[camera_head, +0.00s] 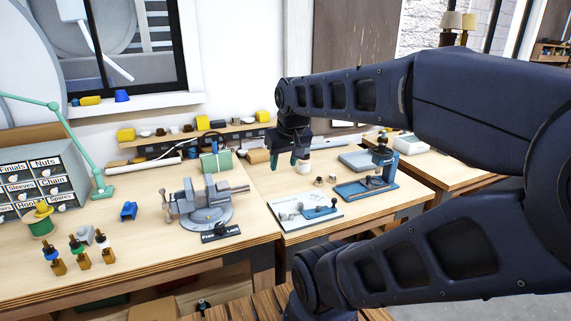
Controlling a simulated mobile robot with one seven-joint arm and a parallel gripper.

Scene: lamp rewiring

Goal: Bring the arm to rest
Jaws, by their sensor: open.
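My arm (355,92) reaches in from the right, dark blue, with its elbow at the right edge. It bends down at the wrist over the right bench. My gripper (292,163) hangs there, pointing down, teal and small in view. Its jaws are open. A small white and brown piece (304,162) shows just beside the right finger; I cannot tell whether they touch. The bench top below the gripper is partly hidden by the gripper itself.
A grey vise (208,205) stands left of the gripper. A blue stand (378,180) and a white sheet with parts (300,212) are on the right bench. A drawer cabinet (40,180) and green lamp arm (75,140) stand at left. A shelf (215,131) runs along the wall.

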